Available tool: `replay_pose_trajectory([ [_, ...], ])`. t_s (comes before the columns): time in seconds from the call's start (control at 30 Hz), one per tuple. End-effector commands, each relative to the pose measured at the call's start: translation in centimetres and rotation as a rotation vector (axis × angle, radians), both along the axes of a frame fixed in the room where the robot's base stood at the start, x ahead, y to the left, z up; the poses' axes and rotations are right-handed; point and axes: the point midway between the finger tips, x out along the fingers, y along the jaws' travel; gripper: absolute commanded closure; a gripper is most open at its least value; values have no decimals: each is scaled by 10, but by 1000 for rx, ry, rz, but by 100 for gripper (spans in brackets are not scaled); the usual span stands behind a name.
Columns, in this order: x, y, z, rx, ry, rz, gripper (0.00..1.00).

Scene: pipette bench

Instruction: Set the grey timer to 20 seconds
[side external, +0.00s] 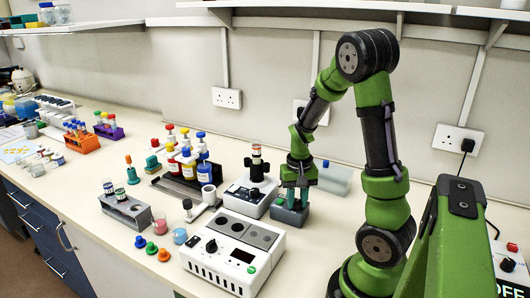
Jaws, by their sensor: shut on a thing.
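A small dark grey box (290,214), which looks like the grey timer, stands on the bench right of the middle. My gripper (294,201) points straight down onto the top of this box. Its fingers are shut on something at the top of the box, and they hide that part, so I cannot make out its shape. The box sits flat on the bench. No readout or scale on the box can be read from this view.
A white device (235,256) with a black dial, small display and green button stands in front. Another white device (247,196) with a black knob stands left of my gripper. A pale translucent box (336,178) lies behind it. Bottles and racks fill the left side.

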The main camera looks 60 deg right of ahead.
Motion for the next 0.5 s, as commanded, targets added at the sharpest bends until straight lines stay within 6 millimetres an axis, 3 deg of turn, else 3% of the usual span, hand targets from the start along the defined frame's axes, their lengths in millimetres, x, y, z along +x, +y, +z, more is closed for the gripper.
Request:
replay_pose_trajectory([
  [0.5, 0, -1, 1, -1, -3, -252, 100],
])
